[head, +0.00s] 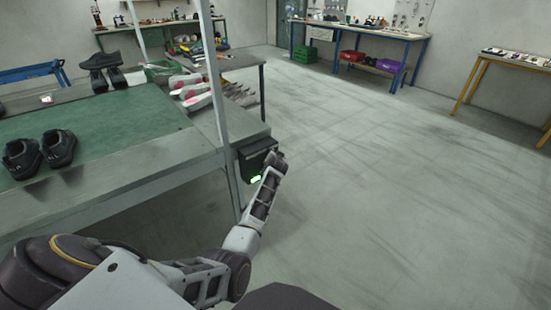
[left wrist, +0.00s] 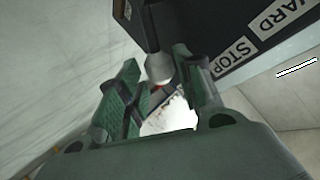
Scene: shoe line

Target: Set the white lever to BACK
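A dark control box (head: 256,157) is fixed to the frame at the end of the green-topped line, with a green light on its lower part. In the left wrist view its dark face (left wrist: 240,62) carries the labels STOP and part of a word ending in ARD. The white lever (left wrist: 159,69) has a pale rounded end and lies between the fingers of my left gripper (left wrist: 160,90). The fingers stand apart, with a gap visible beside the lever. In the head view my left gripper (head: 272,165) is at the box, its fingers not clear. My right gripper is not in view.
Black shoes (head: 40,153) stand on the green line surface (head: 110,120). A metal post (head: 217,90) rises beside the box. A side table with shoe parts (head: 195,90) is behind it. The floor (head: 370,180) to the right is clear.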

